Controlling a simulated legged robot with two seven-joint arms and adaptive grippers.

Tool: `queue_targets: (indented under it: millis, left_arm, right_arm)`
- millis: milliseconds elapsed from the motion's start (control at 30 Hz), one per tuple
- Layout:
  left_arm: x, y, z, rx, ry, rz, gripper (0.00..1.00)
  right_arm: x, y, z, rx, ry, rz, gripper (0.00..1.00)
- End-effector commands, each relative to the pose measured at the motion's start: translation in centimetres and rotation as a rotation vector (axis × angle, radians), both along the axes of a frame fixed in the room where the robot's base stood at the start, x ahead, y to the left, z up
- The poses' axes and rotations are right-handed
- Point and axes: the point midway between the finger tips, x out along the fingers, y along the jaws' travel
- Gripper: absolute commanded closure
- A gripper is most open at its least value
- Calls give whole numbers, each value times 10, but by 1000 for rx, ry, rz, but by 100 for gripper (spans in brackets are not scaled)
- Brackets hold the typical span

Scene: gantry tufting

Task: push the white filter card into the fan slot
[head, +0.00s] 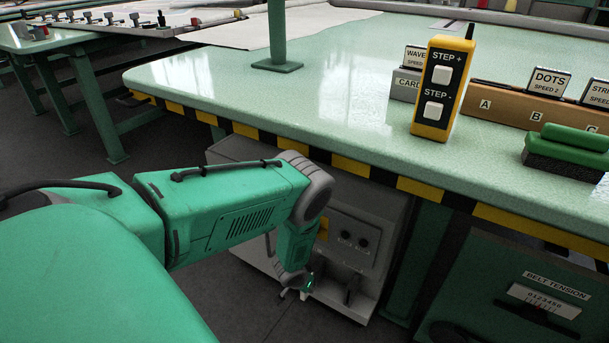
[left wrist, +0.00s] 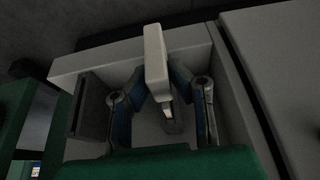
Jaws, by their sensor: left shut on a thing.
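My left arm reaches down in front of a pale grey cabinet (head: 375,225) under the table in the head view. My left gripper (head: 296,290) is low at the cabinet's front, small and partly hidden by its own wrist. In the left wrist view, the two fingers of the left gripper (left wrist: 162,88) close from both sides on a narrow white piece. This looks like the white filter card (left wrist: 155,55), seen nearly edge-on. A pale grey housing surrounds it, with a dark rectangular part (left wrist: 92,105) at left. I cannot tell which opening is the fan slot. My right gripper is not in view.
The green table (head: 330,85) with a black and yellow striped edge overhangs the cabinet. On it stand a yellow step remote (head: 442,88), a card holder (head: 500,105) and a green-backed brush (head: 568,150). A belt tension panel (head: 520,290) is at lower right.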

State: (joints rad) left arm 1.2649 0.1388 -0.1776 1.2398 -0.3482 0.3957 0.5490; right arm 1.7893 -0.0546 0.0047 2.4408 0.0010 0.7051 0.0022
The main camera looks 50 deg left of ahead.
Motion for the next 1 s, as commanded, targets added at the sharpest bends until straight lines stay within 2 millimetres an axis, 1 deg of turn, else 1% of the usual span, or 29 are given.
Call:
queue_targets:
  millis: [1000]
  left_arm:
    - [20, 5, 0, -1, 0, 1, 100]
  right_arm:
    - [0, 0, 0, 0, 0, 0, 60]
